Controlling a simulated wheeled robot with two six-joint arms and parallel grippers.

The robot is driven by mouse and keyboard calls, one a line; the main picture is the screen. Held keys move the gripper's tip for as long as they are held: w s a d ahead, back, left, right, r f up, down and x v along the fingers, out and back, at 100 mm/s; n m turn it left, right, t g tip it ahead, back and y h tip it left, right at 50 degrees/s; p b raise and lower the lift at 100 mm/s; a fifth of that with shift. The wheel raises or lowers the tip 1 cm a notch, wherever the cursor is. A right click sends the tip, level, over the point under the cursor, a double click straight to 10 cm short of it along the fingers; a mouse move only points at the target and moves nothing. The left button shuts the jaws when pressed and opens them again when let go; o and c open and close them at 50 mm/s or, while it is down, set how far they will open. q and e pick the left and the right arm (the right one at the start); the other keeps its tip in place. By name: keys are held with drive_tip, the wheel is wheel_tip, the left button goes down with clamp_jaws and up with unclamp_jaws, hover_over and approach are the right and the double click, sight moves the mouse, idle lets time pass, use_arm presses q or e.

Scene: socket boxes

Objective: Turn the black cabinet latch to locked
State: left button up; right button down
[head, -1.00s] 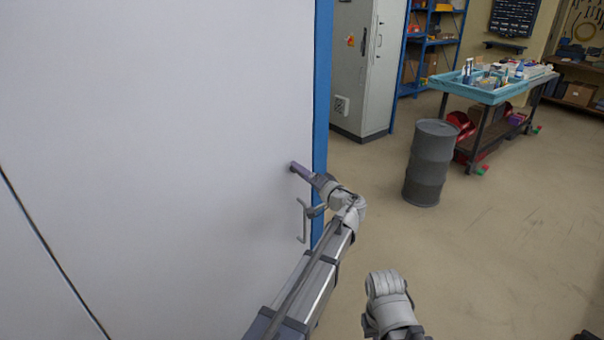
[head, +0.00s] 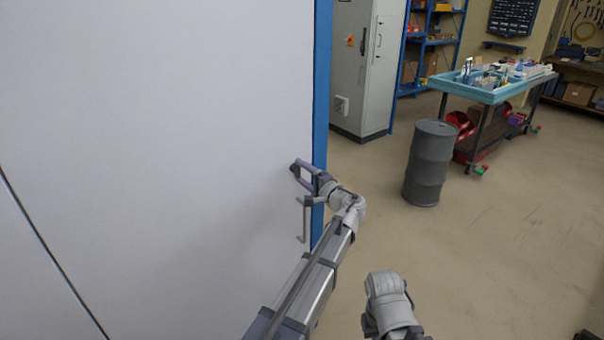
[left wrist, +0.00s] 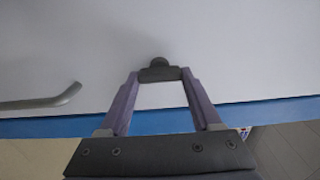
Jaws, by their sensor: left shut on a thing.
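The black latch (left wrist: 158,73) sits on the white cabinet door (head: 160,120), near the door's blue-edged right side. In the left wrist view it is a short dark bar with a round knob behind it, lying across between the two fingertips. My left gripper (left wrist: 159,75) is shut on the latch, one finger at each end of the bar. In the head view the left gripper (head: 296,168) reaches the door, its fingers partly hiding the small latch. My right arm shows at the bottom, but its gripper is not visible.
A grey door handle (head: 303,220) stands out just below the left gripper. A blue frame (head: 321,90) edges the door. A grey drum (head: 430,160), a cart with a teal tray (head: 488,97) and a grey cabinet (head: 362,70) stand on the right. The floor between is clear.

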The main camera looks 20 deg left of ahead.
idle(0.4)
use_arm(q)
drive_tip(key=o, duration=1.4)
drive_tip(key=shift+v, duration=3.95)
